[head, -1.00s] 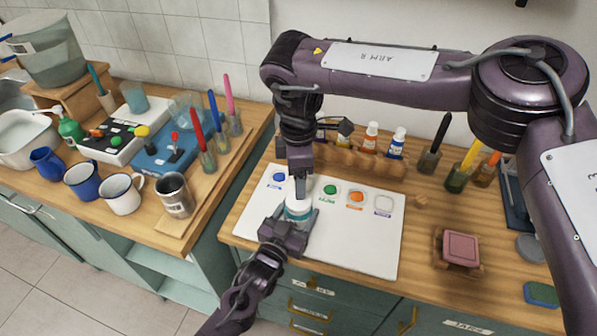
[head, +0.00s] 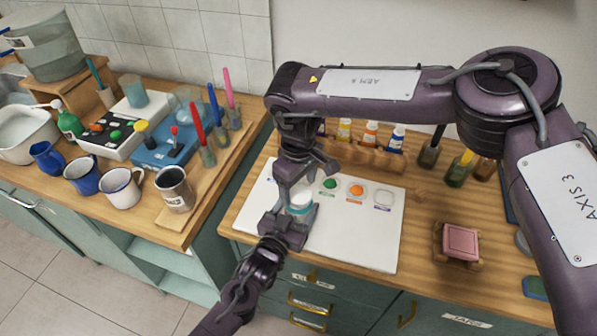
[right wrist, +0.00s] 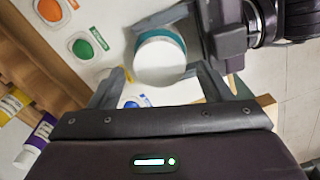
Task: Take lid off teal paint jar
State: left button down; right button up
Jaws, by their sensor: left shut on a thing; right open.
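The teal paint jar (head: 301,204) stands on the white mat (head: 360,240). Its white lid (right wrist: 160,60) is on top with a teal rim showing around it in the right wrist view. My left gripper (head: 288,218) is shut on the jar from the near side. My right gripper (head: 297,190) is above the jar, and its open fingers (right wrist: 162,88) reach down beside the lid in the right wrist view. In the head view my right gripper partly hides the jar and lid.
The mat has green (head: 330,183) and orange (head: 356,189) paint spots. Behind it a wooden rack (head: 375,156) holds paint bottles. A pink block on a wooden stand (head: 460,241) sits right. Mugs (head: 122,187) and brushes stand on the left counter.

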aim_at(298, 196)
jog(key=shift+f, duration=1.05)
